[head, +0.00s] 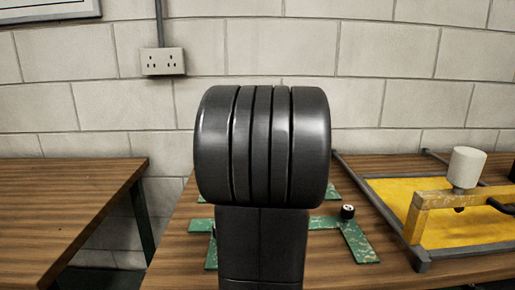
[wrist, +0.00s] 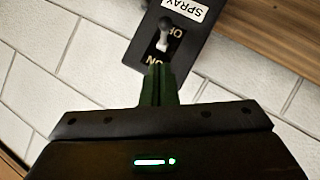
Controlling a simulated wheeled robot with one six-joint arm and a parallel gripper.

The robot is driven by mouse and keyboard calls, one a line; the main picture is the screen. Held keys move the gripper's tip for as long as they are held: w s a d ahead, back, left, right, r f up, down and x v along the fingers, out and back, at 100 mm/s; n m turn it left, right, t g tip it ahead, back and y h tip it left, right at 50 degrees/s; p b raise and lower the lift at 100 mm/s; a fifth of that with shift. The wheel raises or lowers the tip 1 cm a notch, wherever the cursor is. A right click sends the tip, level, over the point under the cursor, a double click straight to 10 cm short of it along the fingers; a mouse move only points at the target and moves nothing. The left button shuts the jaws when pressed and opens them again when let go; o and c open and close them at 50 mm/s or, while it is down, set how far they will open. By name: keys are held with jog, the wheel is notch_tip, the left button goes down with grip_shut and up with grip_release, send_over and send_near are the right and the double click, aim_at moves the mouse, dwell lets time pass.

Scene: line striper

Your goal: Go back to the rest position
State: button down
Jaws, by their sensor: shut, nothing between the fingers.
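In the wrist view my gripper (wrist: 157,70) is shut and empty, its two dark green fingers pressed together. Just beyond the fingertips is a black switch box (wrist: 190,52) with a white SPRAY label, OFF and ON marks, and a small toggle lever (wrist: 165,30). The fingertips lie close to the ON end of the box in the picture; I cannot tell whether they touch it. In the head view my own dark arm links fill the middle and hide the gripper and the switch box.
In the head view a wooden table (head: 330,265) carries green flat bars (head: 358,243) with a black knob (head: 347,212). At right stand a yellow panel (head: 390,190), a yellow bracket (head: 418,215) and a white cup (head: 467,167). Another table (head: 60,205) is at left, across a gap. A block wall (head: 380,50) stands behind.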

jog(key=s+a+t+b, duration=0.1)
jog(key=s+a+b, duration=0.2)
jog(key=s+b, duration=0.2)
jog(key=shift+s+a+r+b, duration=0.15)
jog(key=shift+s+r+b, duration=0.2)
jog(key=shift+s, duration=1.45)
jog(key=shift+s, duration=0.15)
